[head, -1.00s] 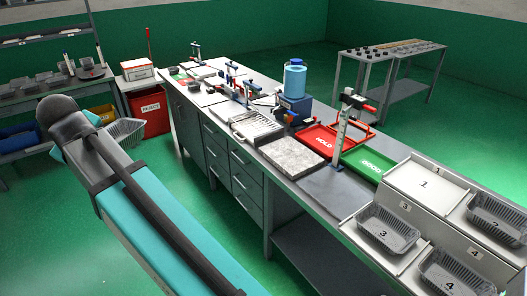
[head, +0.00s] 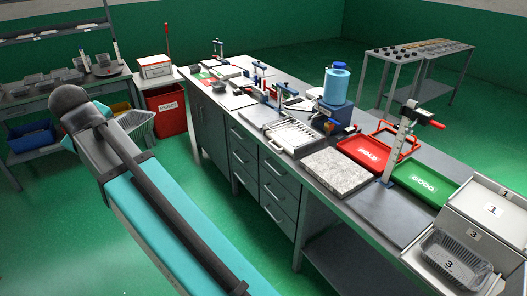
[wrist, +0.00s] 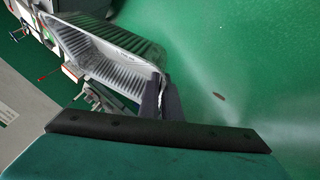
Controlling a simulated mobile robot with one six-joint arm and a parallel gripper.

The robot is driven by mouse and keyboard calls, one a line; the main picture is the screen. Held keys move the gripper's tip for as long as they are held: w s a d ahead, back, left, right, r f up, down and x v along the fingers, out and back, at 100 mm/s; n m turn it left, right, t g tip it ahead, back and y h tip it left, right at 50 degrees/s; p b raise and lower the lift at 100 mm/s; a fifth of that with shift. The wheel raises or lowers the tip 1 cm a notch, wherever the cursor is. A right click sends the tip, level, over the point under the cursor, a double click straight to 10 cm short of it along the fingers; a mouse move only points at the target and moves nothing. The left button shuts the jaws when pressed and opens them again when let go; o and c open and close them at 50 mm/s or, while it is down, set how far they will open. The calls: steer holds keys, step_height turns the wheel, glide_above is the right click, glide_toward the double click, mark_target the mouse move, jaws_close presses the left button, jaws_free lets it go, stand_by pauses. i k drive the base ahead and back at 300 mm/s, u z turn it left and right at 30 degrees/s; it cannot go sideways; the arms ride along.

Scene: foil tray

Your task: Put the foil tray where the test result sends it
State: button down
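A ribbed foil tray (wrist: 110,48) hangs from my gripper (wrist: 161,98) in the wrist view. The two dark fingers are shut on its rim. In the head view the foil tray (head: 137,122) shows partly behind the end of my arm, over the floor left of the bench; the fingers are hidden there. On the bench are a red tray marked HOLD (head: 345,146) and a green tray marked GOOD (head: 443,196). A red bin marked REJECT (head: 166,109) stands on the floor at the bench's far end. I see no readable test result.
Another foil tray (head: 452,262) sits in slot 3 of the pale rack; slot 1 (head: 487,209) shows no tray. An upright scale stand (head: 406,135), a blue canister (head: 337,84) and a grey stone slab (head: 337,170) stand on the bench. Floor left of the bench is clear.

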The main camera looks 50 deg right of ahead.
mark_target(423, 183)
steer(key=z, duration=0.2)
steer(key=i, duration=0.65)
steer(key=z, duration=0.6)
steer(key=i, duration=0.5)
steer(key=z, duration=0.65)
steer(key=i, duration=0.6)
steer(key=z, duration=0.35)
